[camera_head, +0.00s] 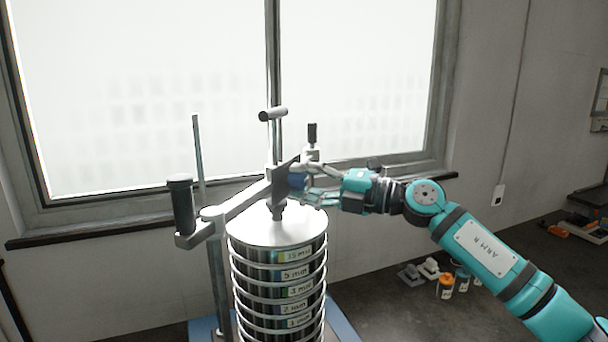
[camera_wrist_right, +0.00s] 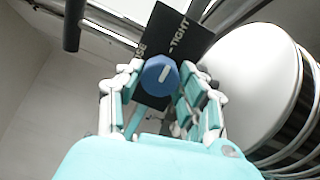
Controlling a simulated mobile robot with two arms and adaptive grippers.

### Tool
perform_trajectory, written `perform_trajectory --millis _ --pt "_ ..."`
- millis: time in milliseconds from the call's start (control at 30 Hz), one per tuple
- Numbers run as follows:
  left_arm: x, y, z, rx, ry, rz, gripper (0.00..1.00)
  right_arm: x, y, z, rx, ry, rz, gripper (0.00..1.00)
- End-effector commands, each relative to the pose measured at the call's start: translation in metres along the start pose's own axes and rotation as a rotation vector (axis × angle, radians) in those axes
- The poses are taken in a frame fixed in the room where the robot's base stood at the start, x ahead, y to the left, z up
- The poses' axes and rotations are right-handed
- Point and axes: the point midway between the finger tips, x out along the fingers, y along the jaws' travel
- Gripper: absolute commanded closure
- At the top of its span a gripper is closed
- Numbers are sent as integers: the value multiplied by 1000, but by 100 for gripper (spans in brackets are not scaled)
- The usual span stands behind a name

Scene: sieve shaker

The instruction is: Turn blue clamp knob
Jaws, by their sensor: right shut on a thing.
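The blue clamp knob (camera_wrist_right: 160,76) has a white mark on its face and sits in front of a dark plate (camera_wrist_right: 178,38) lettered "TIGHT" and, partly hidden, another word. In the head view the knob (camera_head: 297,181) shows beside the clamp's crossbar, above the sieve stack. My right gripper (camera_wrist_right: 158,82) has a finger on each side of the knob and is shut on it; it reaches in from the right in the head view (camera_head: 308,188). My left gripper is not in view.
The sieve stack (camera_head: 280,232) with labelled rings stands on a blue base (camera_head: 345,329) below the clamp. Small bottles (camera_head: 446,287) and pale parts stand on the dark bench at right. A window is behind.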

Motion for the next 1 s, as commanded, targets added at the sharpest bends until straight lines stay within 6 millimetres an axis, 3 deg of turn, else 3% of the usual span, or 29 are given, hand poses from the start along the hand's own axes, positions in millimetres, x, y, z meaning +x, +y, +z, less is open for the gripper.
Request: perform_trajectory --millis 533,567,700,1000 --pt "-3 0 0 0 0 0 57 -1 1 1 24 -4 2 95" --pt "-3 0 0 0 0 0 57 -1 1 1 24 -4 2 59" --pt "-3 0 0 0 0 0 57 0 0 1 23 -3 1 40" --pt "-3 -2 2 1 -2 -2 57 -2 0 0 21 -2 0 39"
